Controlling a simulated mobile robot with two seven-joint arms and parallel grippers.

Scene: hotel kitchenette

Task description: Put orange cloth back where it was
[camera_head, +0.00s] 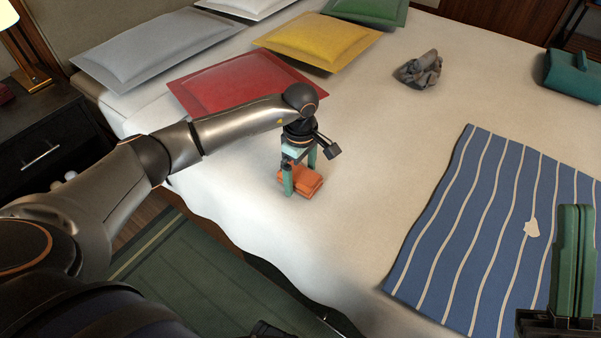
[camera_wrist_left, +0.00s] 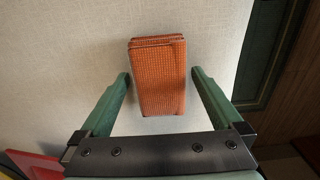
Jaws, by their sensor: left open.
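The orange cloth (camera_head: 306,182) lies folded in a small block on the white bed near its left edge. It also shows in the left wrist view (camera_wrist_left: 158,80), between and slightly ahead of the fingers. My left gripper (camera_head: 300,178) points down at the cloth and is open, with one finger on each side. In the left wrist view (camera_wrist_left: 160,82) there is a gap between each finger and the cloth. My right gripper (camera_head: 574,250) is at the lower right over the striped blanket, with its green fingers close together and nothing seen between them.
Red (camera_head: 240,84), grey (camera_head: 155,50), yellow (camera_head: 318,40) and green pillows lie along the head of the bed (camera_head: 350,130). A crumpled grey cloth (camera_head: 420,70), a teal bag (camera_head: 573,76) and a blue striped blanket (camera_head: 470,230) lie further right. A dark nightstand (camera_head: 50,140) stands left.

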